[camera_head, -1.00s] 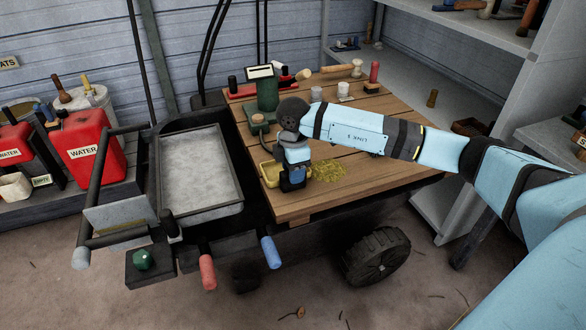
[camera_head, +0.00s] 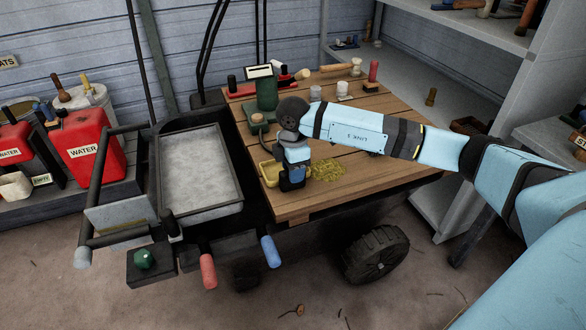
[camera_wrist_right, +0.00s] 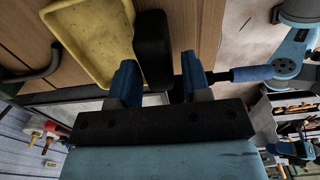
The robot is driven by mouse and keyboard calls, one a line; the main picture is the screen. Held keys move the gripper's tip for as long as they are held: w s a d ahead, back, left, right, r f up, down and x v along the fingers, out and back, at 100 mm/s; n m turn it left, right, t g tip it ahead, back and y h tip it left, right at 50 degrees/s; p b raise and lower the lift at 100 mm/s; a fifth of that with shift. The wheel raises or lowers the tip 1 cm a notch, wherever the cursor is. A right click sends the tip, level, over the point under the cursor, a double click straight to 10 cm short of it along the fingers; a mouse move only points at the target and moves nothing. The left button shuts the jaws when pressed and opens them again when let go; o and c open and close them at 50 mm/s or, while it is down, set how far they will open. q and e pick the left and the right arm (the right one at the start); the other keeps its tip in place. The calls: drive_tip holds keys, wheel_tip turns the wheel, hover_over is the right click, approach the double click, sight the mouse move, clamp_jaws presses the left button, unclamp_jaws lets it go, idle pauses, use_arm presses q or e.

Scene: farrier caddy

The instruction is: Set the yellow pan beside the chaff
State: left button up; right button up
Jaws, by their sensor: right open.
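The yellow pan (camera_head: 269,173) lies on the wooden deck of the cart, at its left edge, partly hidden by my right gripper. It shows large in the right wrist view (camera_wrist_right: 92,42), with a dark block-like part (camera_wrist_right: 153,45) at its side. The chaff (camera_head: 329,170) is a loose yellow-green heap on the deck, just right of my gripper. My right gripper (camera_head: 292,183) points down between pan and chaff. In the wrist view its blue fingers (camera_wrist_right: 158,72) are apart, with the dark part between or just beyond them; contact cannot be told. My left gripper is not seen.
A grey tray (camera_head: 240,206) sits left of the deck. A green canister (camera_head: 267,94) and a green lidded item (camera_head: 258,122) stand behind the pan. White cups (camera_head: 343,89) and brushes are at the back. The deck's right part is clear.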

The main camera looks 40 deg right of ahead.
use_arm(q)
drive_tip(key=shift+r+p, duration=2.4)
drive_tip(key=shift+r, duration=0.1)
use_arm(e)
drive_tip(key=shift+w+d+r, duration=0.1)
drive_tip(key=shift+w+r, duration=0.1)
drive_tip(key=shift+r, duration=0.9)
drive_tip(key=shift+w+a+r, duration=0.1)
drive_tip(key=shift+w+r, duration=0.1)
drive_tip(key=shift+r, duration=0.85)
drive_tip(key=shift+w+d+r, duration=0.1)
drive_tip(key=shift+w+r, duration=0.1)
drive_tip(key=shift+r, duration=0.9)
drive_tip(key=o, duration=0.6)
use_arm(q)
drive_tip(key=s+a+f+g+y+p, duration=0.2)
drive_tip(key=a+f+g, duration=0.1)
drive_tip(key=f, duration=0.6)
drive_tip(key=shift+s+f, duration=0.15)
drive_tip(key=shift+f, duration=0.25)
use_arm(e)
wheel_tip(320, 180, up, 14)
drive_tip(key=shift+s+f, duration=0.1)
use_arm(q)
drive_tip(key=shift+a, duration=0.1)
